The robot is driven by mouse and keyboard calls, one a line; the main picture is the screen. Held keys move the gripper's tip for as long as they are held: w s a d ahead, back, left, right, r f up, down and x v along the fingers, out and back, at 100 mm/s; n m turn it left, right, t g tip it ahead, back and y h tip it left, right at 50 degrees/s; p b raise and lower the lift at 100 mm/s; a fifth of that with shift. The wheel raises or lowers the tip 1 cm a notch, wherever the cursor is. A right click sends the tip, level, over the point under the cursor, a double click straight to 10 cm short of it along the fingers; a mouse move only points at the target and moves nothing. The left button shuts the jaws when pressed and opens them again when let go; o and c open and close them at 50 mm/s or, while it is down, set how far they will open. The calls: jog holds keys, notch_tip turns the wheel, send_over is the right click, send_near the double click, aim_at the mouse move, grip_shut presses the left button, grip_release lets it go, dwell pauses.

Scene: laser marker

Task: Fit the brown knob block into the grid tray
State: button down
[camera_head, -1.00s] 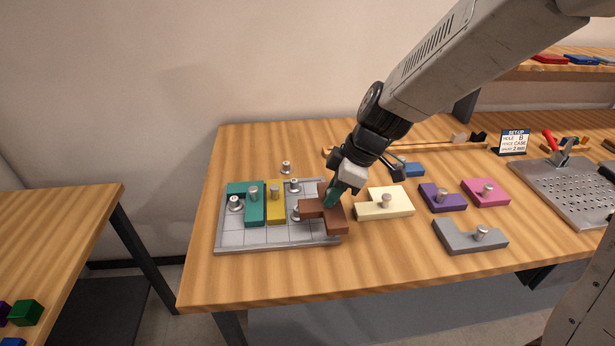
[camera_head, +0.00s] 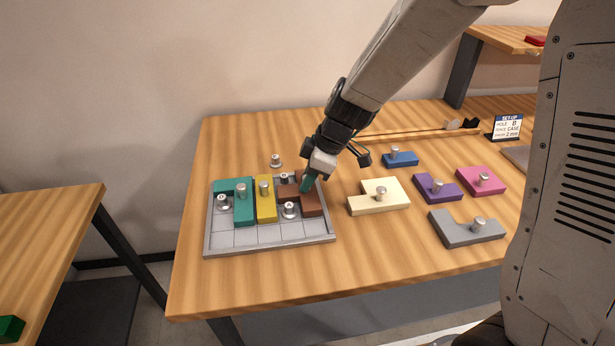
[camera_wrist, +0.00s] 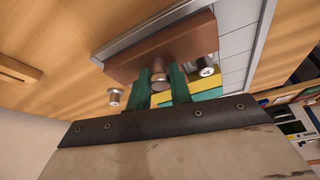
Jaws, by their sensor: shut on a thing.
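My gripper (camera_head: 306,184), with green fingers, is shut on the knob of the brown block (camera_head: 312,206). In the wrist view the fingers (camera_wrist: 160,84) flank the metal knob, and the brown block (camera_wrist: 185,42) lies beyond them. The block is over the back right part of the grey grid tray (camera_head: 235,240), right of the yellow block (camera_head: 265,210). Whether it rests on the tray floor or hovers slightly I cannot tell. The teal block (camera_head: 243,212) sits left of the yellow one. My fingers hide part of the brown block.
Metal pegs (camera_head: 289,210) stand in the tray beside the brown block and at the left. The tray's front row is clear. Cream (camera_head: 365,205), purple (camera_head: 430,184), pink (camera_head: 470,178), grey (camera_head: 460,235) and blue (camera_head: 390,160) blocks lie to the right on the table.

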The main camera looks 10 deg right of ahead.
jog(key=shift+f, duration=0.15)
jog(key=c, duration=1.3)
grip_release()
jog(key=shift+o, duration=0.2)
jog(key=v, duration=1.1)
jog(key=s+d+r+m+h, duration=0.1)
jog(key=s+d+m, duration=0.3)
jog(key=s, duration=0.4)
jog(key=s+d+r+m+h, duration=0.2)
jog(key=s+d+r+m, duration=0.2)
jog(key=s, duration=0.5)
jog(key=s+d+r+m+h, duration=0.1)
jog(key=s+d+r+m, duration=0.1)
jog(key=s+d+m, duration=0.3)
jog(key=shift+s+r+m, duration=0.25)
jog(key=shift+s+m, duration=0.75)
jog(key=shift+s, duration=0.8)
